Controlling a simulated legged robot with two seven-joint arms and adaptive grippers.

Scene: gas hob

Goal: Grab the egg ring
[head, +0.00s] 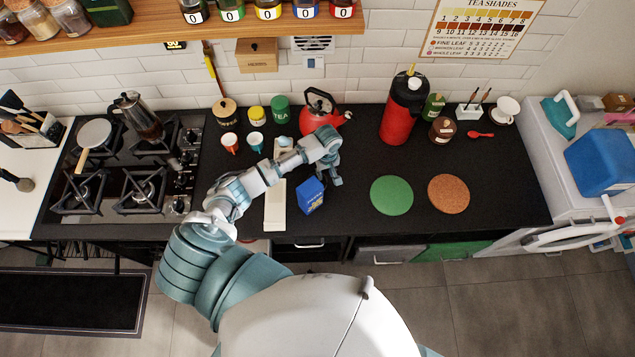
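I cannot clearly pick out an egg ring in the head view. A round pale disc with a wooden handle (93,133) lies on the back left burner of the gas hob (122,205); I cannot tell what it is. My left arm reaches over the black counter. My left gripper (329,179) is above the counter, just right of and behind a blue box (310,196). Its fingers look apart, with nothing seen between them. My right gripper is not in view.
A moka pot (138,115) stands on the hob's back right burner. A red kettle (317,115) and red flask (401,112) stand at the back. A green mat (392,195) and a cork mat (449,194) lie on the right.

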